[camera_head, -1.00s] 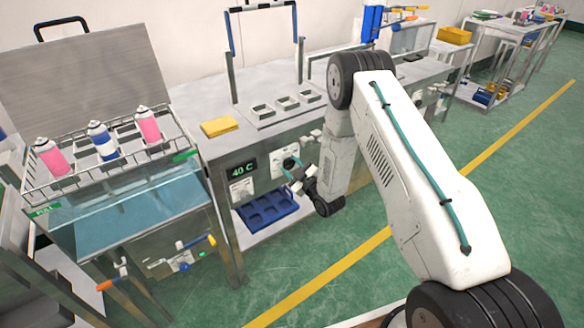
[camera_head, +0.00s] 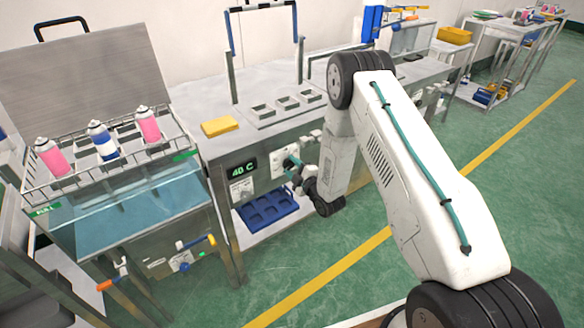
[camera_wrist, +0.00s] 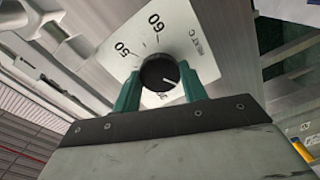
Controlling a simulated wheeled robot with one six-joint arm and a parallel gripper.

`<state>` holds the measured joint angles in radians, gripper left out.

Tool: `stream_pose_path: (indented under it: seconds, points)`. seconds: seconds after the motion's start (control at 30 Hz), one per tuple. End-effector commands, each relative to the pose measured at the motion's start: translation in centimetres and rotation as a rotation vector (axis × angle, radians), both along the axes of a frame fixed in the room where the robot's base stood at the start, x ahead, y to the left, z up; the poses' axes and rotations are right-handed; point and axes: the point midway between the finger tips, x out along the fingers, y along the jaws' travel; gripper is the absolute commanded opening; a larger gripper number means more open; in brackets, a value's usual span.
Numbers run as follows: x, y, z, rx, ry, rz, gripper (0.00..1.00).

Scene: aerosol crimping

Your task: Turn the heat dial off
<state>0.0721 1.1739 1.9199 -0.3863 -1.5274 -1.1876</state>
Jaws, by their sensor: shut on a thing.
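The heat dial (camera_wrist: 160,74) is a round black knob on a white plate (camera_wrist: 130,40) marked 50, 60 and HEAT C. A white pointer line on the knob points to the lower right in the wrist view. My gripper (camera_wrist: 158,88) has its green fingers on both sides of the knob and is shut on it. In the head view my gripper (camera_head: 290,166) is at the front panel of the bench, and it mostly hides the dial there. A display (camera_head: 242,170) left of the dial reads 40 C.
A water bath (camera_head: 130,208) with a rack of pink and blue cans (camera_head: 148,128) stands to the left. A blue tray (camera_head: 268,208) lies on the shelf below the dial. Other switches (camera_head: 312,135) sit right of it. Green floor is open at front.

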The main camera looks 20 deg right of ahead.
Motion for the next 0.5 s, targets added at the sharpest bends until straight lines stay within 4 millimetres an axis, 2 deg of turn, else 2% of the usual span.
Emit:
stream_pose_path:
  seconds: [0.4, 0.43, 0.5]
  points:
    - [-0.13, -0.07, -0.16, -0.008, 0.002, 0.0, 0.2]
    - [-0.13, -0.07, -0.16, -0.008, 0.002, 0.0, 0.48]
    - [-0.11, -0.07, -0.14, -0.008, 0.001, 0.0, 0.64]
